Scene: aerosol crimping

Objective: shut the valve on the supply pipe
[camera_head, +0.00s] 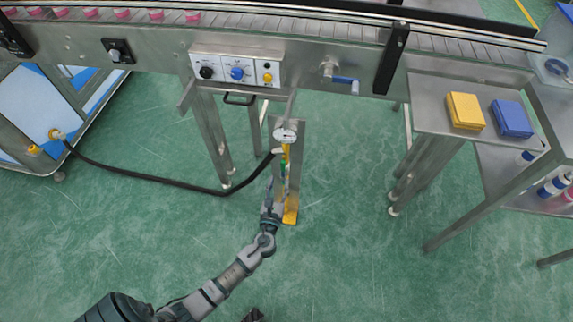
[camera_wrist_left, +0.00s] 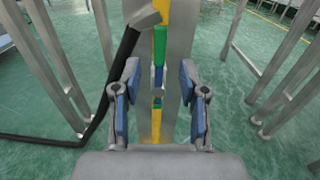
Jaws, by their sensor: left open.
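The supply pipe (camera_head: 286,149) is a yellow upright pipe with a green band, in front of a grey metal post below the conveyor. A round white gauge (camera_head: 285,135) sits at its top. My left gripper (camera_head: 275,190) is low at the pipe, beside the post. In the left wrist view my left gripper (camera_wrist_left: 158,80) is open, with blue-padded fingers on either side of the pipe. The pipe's green section (camera_wrist_left: 160,45) and a small blue part (camera_wrist_left: 158,76), perhaps the valve's handle, show between the fingers. I see no finger contact.
A black hose (camera_head: 165,181) runs from a cart (camera_head: 47,160) on the left to the pipe. The conveyor frame (camera_head: 150,55) with a knob panel (camera_head: 237,70) is above. Metal legs stand either side. A side table (camera_head: 425,110) is at right. The green floor is open in front.

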